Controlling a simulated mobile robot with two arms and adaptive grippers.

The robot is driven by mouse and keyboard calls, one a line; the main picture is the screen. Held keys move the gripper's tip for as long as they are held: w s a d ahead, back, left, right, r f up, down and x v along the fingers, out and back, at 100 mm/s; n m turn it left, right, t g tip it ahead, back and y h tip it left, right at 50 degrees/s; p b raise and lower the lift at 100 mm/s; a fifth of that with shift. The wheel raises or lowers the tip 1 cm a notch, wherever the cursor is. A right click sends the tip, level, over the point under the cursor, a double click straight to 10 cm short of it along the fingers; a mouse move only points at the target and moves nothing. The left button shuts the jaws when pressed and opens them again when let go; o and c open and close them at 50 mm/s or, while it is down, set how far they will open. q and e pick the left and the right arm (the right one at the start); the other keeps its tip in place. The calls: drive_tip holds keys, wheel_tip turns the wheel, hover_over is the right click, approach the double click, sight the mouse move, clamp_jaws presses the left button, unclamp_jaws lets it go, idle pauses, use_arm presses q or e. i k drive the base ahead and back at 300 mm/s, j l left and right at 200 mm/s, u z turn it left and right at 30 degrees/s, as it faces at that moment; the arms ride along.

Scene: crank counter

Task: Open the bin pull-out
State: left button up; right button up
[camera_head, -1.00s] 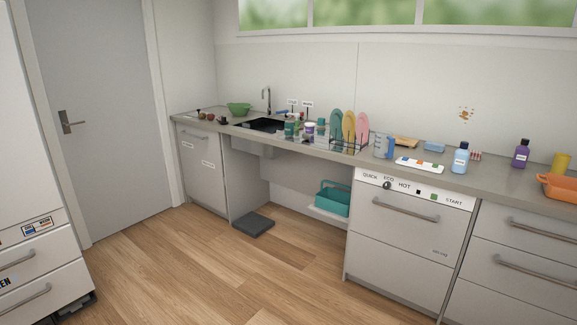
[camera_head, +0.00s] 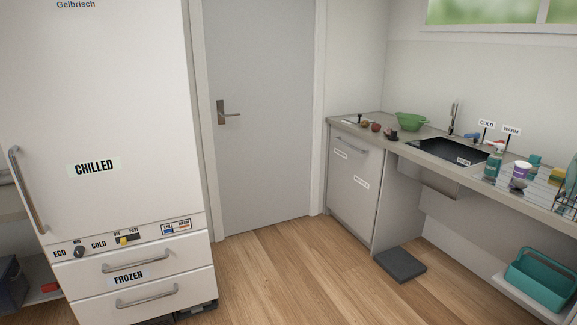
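A light grey cabinet front (camera_head: 355,186) with a bar handle (camera_head: 352,146) near its top stands at the left end of the counter. It carries two small white labels, too small to read, so I cannot tell for certain that it is the bin pull-out. The front looks closed, flush with the cabinet. Neither of my grippers shows in the head view.
A dark grey flat block (camera_head: 400,265) lies on the floor right of the cabinet. A fridge (camera_head: 110,190) stands at the left, beside a closed door (camera_head: 262,130). The counter holds a sink (camera_head: 455,152) and a green colander (camera_head: 410,122). Wooden floor (camera_head: 290,275) in front is clear.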

sight(356, 163)
drive_tip(key=i+u, duration=0.15)
drive_tip(key=i, duration=1.8)
drive_tip(key=i+z, duration=0.1)
drive_tip(key=i, duration=0.55)
drive_tip(key=i+j+z, duration=0.1)
drive_tip(key=i, duration=0.55)
drive_tip(key=i+j+z, duration=0.1)
drive_tip(key=i, duration=0.5)
drive_tip(key=j, duration=0.1)
